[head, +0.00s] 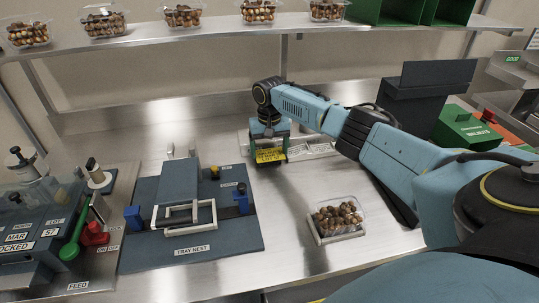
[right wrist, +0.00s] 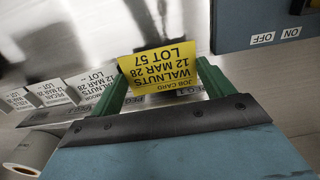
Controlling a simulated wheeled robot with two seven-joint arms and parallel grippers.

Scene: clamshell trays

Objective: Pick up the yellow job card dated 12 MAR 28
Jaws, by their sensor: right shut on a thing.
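The yellow job card (head: 270,155) is at the back middle of the bench in the head view. In the right wrist view the card (right wrist: 158,68) reads JOB CARD, WALNUTS, 12 MAR 28, LOT 57. My right gripper (head: 268,148) is shut on it, with a green finger at each side edge of the card in the wrist view (right wrist: 163,88). I cannot tell whether the card is clear of what lies beneath it. My left gripper is not in view.
White printed cards (right wrist: 45,95) stand close beside the gripper, with a white roll (right wrist: 32,150) nearby. A clear tray of nuts (head: 338,218) sits on the bench front. The tray nest (head: 190,252) is left of centre. A shelf (head: 210,30) holds several filled clamshells.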

